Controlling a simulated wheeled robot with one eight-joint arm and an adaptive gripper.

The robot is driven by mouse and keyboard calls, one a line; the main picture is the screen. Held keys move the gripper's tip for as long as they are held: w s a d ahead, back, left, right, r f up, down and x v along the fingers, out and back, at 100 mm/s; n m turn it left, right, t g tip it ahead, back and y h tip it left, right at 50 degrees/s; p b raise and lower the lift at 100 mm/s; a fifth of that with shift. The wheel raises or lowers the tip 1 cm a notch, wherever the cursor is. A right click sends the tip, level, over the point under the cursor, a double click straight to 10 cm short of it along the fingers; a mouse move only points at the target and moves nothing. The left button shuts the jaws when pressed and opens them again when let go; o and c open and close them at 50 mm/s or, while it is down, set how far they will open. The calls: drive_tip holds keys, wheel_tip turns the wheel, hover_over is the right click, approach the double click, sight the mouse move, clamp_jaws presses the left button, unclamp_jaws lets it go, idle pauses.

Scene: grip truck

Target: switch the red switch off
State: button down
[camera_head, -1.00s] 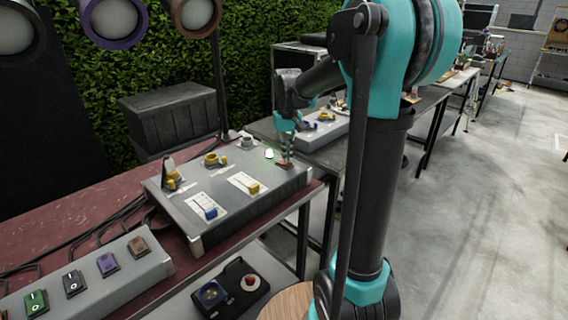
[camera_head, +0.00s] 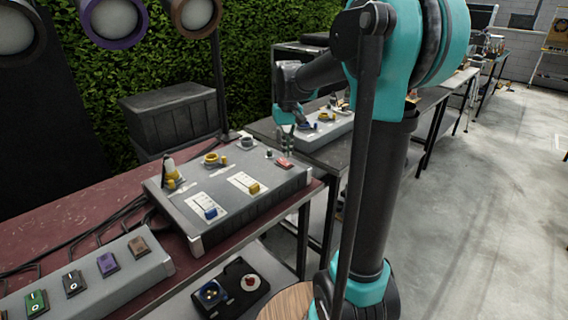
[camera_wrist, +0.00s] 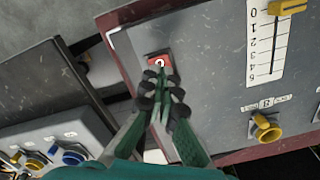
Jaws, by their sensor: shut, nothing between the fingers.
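The red switch (camera_head: 284,163) sits at the far right corner of the grey control box (camera_head: 220,215). In the wrist view the red switch (camera_wrist: 158,60) carries a white mark, and its near part is hidden behind my fingertips. My gripper (camera_head: 285,146) is shut and empty, above the switch and apart from it in the head view. In the wrist view my gripper's tips (camera_wrist: 161,80) line up just below the switch. A small indicator lamp (camera_head: 269,154) beside the switch is unlit.
The box also carries a blue slider knob (camera_head: 210,213), a yellow slider knob (camera_head: 253,188) and a yellow rotary knob (camera_head: 211,159). A second control panel (camera_head: 325,128) stands behind. A row of rocker switches (camera_head: 107,263) lies at front left.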

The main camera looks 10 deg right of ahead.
sight(287, 164)
drive_tip(key=shift+r, duration=2.05)
drive_tip(key=shift+s, duration=0.1)
